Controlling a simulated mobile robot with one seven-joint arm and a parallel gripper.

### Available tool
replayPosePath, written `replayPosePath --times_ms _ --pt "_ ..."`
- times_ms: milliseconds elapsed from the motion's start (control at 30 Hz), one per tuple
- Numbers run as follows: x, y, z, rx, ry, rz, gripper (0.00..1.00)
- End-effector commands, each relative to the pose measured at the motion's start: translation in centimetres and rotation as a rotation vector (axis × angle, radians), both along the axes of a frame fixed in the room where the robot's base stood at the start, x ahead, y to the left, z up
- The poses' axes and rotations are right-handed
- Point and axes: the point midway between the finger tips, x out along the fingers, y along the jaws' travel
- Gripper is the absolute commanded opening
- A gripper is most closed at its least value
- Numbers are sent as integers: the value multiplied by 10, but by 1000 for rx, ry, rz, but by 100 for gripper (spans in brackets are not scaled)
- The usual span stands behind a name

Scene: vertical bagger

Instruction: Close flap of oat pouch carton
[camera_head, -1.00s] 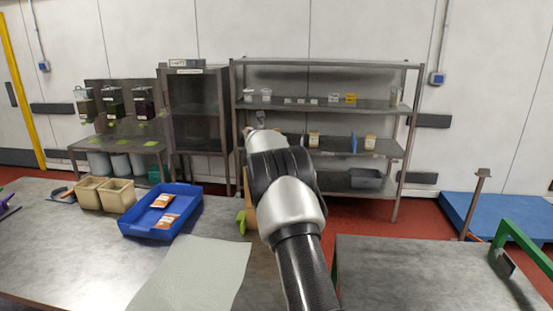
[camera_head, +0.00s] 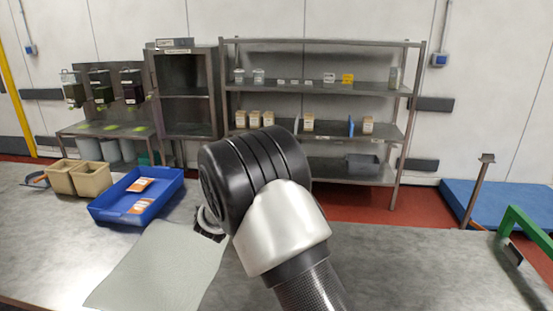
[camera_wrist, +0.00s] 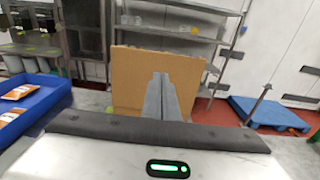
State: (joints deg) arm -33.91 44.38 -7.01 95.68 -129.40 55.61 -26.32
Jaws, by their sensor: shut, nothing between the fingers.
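A brown cardboard panel of the carton (camera_wrist: 130,75) stands upright in the middle of the wrist view. Whether it is the flap or a wall, I cannot tell. My gripper (camera_wrist: 161,78) is shut and empty, its fingers together and overlapping the panel's lower right part in that view. Whether they touch it is unclear. In the head view my arm hides the carton and the fingers. The carton's inside is not visible.
A blue tray (camera_head: 102,209) with orange-and-white pouches (camera_head: 140,185) stands on the table at left, beside two beige bins (camera_head: 92,178). A pale grey mat (camera_head: 160,265) lies in front. Shelving (camera_head: 318,90) stands behind.

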Motion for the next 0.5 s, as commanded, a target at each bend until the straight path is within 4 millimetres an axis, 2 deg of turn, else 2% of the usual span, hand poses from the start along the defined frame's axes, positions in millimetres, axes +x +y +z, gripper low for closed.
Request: replayPosePath --times_ms 167,500 --pt "17 -2 0 1 -3 2 0" --pt "88 -17 -3 3 -2 0 0"
